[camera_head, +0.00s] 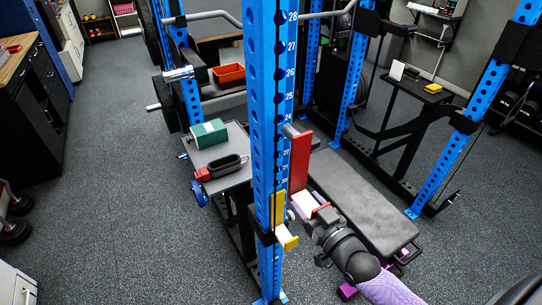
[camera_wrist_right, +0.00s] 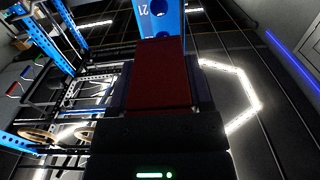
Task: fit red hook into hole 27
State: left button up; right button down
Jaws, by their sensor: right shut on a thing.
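The red hook (camera_head: 299,162) is held upright beside the near blue rack upright (camera_head: 262,110), with its red plate close to the upright's numbered face. Its white pad (camera_head: 307,205) is at the lower end. I cannot tell whether its grey pin touches the upright. My right gripper (camera_head: 322,214) is shut on the hook's lower end. In the right wrist view the red hook (camera_wrist_right: 158,75) fills the jaws, with the blue upright (camera_wrist_right: 160,18) and a number 21 beyond. The number 27 (camera_head: 291,46) is well above the hook. My left gripper is out of view.
A yellow hook (camera_head: 278,212) sits on the same upright, lower and to the left. A black bench (camera_head: 365,205) lies to the right. A small table (camera_head: 225,180) behind the upright holds a green box (camera_head: 209,134) and a black-and-red item (camera_head: 222,168).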

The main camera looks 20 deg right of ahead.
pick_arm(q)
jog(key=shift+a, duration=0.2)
pick_arm(e)
jog(key=shift+r, duration=0.1)
jog(key=shift+r+p, duration=0.3)
pick_arm(q)
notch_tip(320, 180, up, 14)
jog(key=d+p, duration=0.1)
jog(key=p, duration=1.2)
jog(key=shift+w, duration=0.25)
pick_arm(e)
jog(key=s+r, duration=0.3)
jog(key=r, duration=0.4)
jog(key=s+r, duration=0.3)
jog(key=r, duration=0.4)
jog(key=shift+d+r, duration=0.25)
jog(key=shift+r, duration=0.05)
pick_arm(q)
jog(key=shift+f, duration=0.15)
